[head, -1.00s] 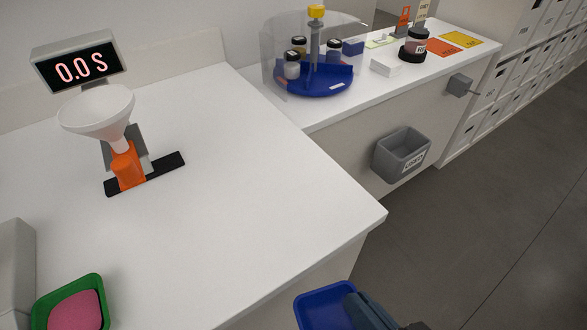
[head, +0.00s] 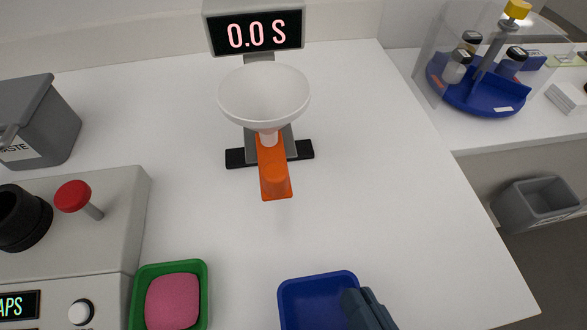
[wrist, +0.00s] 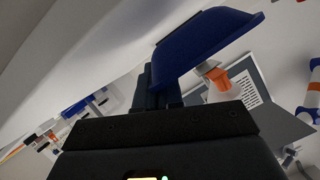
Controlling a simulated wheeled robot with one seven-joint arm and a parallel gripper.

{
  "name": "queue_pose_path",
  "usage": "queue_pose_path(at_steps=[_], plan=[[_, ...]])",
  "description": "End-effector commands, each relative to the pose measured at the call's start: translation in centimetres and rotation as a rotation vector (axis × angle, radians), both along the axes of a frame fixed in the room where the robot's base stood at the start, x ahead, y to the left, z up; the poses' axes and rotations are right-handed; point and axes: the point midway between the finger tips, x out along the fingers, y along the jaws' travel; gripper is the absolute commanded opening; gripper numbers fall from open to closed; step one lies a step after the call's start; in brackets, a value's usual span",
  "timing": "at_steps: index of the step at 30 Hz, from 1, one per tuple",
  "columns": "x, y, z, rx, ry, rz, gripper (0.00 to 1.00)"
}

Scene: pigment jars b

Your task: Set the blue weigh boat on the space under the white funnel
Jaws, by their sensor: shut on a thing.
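The blue weigh boat (head: 318,300) is at the bottom of the head view, in front of the funnel and to its right. My gripper (head: 368,308) is shut on the boat's right side. In the wrist view the boat (wrist: 205,42) shows beyond the dark gripper (wrist: 160,88), and it looks empty in the head view. The white funnel (head: 264,97) stands on a dark stand with an orange spout piece (head: 273,168) below it. The space under the funnel is partly hidden by this orange piece.
A timer display reading 0.0 S (head: 255,32) stands behind the funnel. A green tray with pink contents (head: 140,300), a grey machine with a red knob (head: 120,205) and a grey waste bin (head: 60,120) are at left. The white counter between boat and funnel is clear.

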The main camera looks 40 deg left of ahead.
Motion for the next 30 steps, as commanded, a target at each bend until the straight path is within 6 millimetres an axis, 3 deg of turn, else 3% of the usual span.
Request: queue_pose_path(at_steps=[5, 18, 30], plan=[[1.1, 1.7, 0.1, 0.004, -0.003, 0.001, 0.00], [6.1, 10.3, 0.3, 0.001, -0.002, 0.002, 0.00], [8.3, 14.1, 0.1, 0.001, -0.001, 0.000, 0.00]])
